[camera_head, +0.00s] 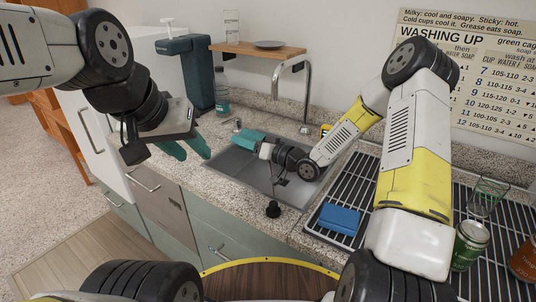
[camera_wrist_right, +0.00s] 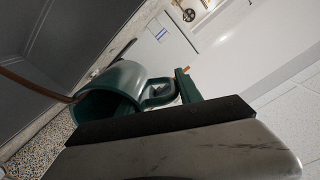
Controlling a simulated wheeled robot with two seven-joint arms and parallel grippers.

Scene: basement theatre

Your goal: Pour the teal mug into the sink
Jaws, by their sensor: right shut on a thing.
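The teal mug (camera_wrist_right: 125,76) shows in the right wrist view, tipped on its side with its mouth toward the lower left. A thin brown strand that looks like liquid (camera_wrist_right: 38,87) runs from its rim to the left edge. My right gripper (camera_head: 246,139) is over the grey sink (camera_head: 283,186), shut on the mug at its handle (camera_wrist_right: 160,93). In the head view I cannot separate mug from teal fingers, and the strand does not show. My left gripper (camera_head: 186,149) is open and empty, left of the sink above the counter's front edge.
A tap (camera_head: 307,90) stands behind the sink, beside a wooden shelf (camera_head: 258,50) with a plate. A bottle (camera_head: 221,92) stands at the back left.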

